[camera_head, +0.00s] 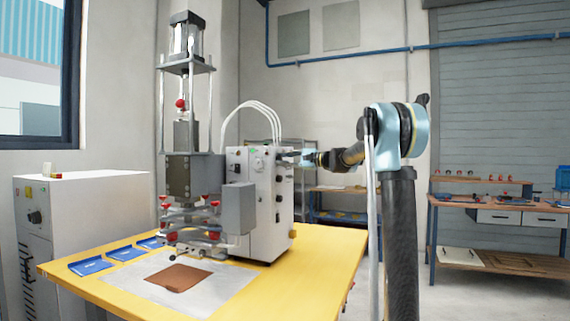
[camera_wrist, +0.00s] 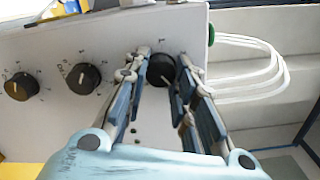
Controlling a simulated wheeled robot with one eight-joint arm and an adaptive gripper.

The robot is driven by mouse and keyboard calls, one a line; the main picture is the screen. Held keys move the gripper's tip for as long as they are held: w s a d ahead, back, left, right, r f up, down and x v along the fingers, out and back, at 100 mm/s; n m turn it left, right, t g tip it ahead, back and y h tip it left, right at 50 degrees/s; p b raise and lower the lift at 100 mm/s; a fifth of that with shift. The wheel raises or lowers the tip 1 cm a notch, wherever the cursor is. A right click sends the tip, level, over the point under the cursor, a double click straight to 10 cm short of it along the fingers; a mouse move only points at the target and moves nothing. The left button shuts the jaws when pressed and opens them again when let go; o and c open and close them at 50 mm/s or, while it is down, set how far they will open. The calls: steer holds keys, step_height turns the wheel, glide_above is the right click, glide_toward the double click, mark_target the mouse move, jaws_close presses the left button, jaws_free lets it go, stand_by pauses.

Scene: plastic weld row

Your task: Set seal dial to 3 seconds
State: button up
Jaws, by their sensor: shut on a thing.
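The white control box (camera_head: 262,200) stands on the yellow table beside the welding press. My gripper (camera_head: 296,156) reaches its right side face from the right. In the wrist view, my gripper (camera_wrist: 160,85) has its two fingers on either side of a round black dial (camera_wrist: 161,69) and is shut on it. A number mark shows just beyond this dial; its name is hidden, and I cannot read its setting. Two similar black dials, a middle one (camera_wrist: 83,78) and a far one (camera_wrist: 21,87), sit to the left on the same panel, apart from the fingers.
The welding press (camera_head: 190,150) stands left of the box. Blue trays (camera_head: 90,266) and a brown sheet (camera_head: 178,277) lie on the table (camera_head: 320,262). White cables (camera_wrist: 255,70) loop beside the panel, near a green button (camera_wrist: 211,35). Workbenches stand at the back right.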

steer(key=n, duration=0.5)
stand_by(0.3)
steer(key=shift+f, duration=0.1)
steer(key=o, duration=1)
steer(key=shift+o, duration=0.3)
steer(key=shift+d+f, duration=0.15)
steer(key=shift+d, duration=0.3)
steer(key=shift+o, duration=0.2)
steer(key=v, duration=1)
steer(key=shift+s+d+r, duration=0.2)
steer(key=shift+s+r, duration=0.05)
steer(key=shift+s, duration=0.05)
steer(key=shift+d, duration=0.25)
